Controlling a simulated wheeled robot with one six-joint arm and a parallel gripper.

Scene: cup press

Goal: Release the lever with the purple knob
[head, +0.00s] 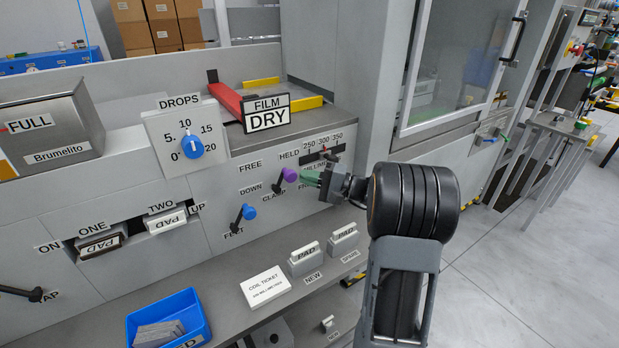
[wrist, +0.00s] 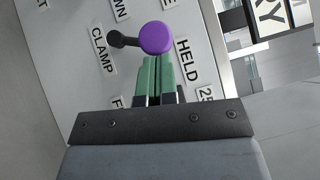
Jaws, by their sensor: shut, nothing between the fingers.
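The lever's purple knob (head: 290,175) is on the grey front panel, above the CLAMP label. Its dark arm leans up and right towards the HELD label, and FREE is up and left of it. In the wrist view the purple knob (wrist: 156,37) is just beyond my fingertips, with its dark arm running left. My gripper (head: 304,178) has green fingers and is right of the knob. The fingers (wrist: 154,62) are shut together, with nothing between them. The tips are at the knob's edge; I cannot tell whether they touch it.
A blue-knobbed lever (head: 248,212) is lower left on the panel, by DOWN. A blue dial (head: 192,147) sits under DROPS. A FILM DRY sign (head: 266,113) stands above. Below, a shelf holds a coil ticket (head: 265,287), pads and a blue bin (head: 168,322).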

